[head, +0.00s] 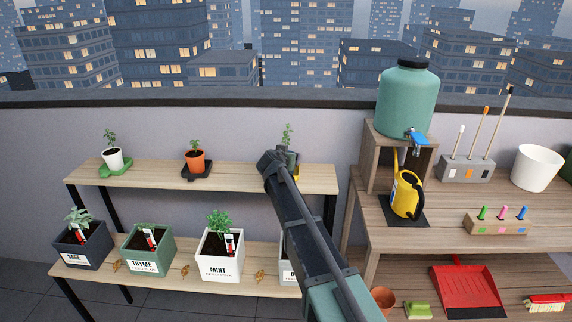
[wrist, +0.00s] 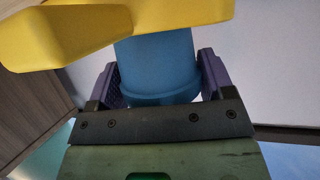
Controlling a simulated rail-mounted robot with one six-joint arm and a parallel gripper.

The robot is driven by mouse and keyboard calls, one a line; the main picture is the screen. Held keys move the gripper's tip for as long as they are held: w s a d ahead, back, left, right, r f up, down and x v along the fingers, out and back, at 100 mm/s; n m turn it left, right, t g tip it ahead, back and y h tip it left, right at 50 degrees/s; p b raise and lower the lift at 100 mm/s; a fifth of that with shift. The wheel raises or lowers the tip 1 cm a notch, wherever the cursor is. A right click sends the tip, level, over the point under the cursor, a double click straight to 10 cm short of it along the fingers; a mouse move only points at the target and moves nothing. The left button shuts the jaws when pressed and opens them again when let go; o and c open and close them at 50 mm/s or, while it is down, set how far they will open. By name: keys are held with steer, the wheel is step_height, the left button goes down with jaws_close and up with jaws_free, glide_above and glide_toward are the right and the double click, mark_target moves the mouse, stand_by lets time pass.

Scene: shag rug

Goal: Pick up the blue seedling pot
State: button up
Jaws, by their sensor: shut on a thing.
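The blue seedling pot (wrist: 158,65) fills the middle of the wrist view. My gripper (wrist: 160,88) is shut on it, with one purple finger pad on each side. A yellow saucer (wrist: 110,25) crosses the pot's end in the wrist view; I cannot tell whether they touch. In the head view my gripper (head: 281,160) is at the right part of the upper shelf. It hides the pot there; only the green seedling (head: 287,134) shows above it. A bit of the yellow saucer (head: 297,172) shows beside it.
On the upper shelf (head: 240,177), a white pot (head: 113,158) stands on a green saucer and a terracotta pot (head: 195,161) on a black one. Several herb planters stand below. To the right, a bench holds a yellow watering can (head: 407,196) and a green water tank (head: 407,98).

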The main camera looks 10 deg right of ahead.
step_height(320, 180, up, 20)
steer(key=p, duration=2)
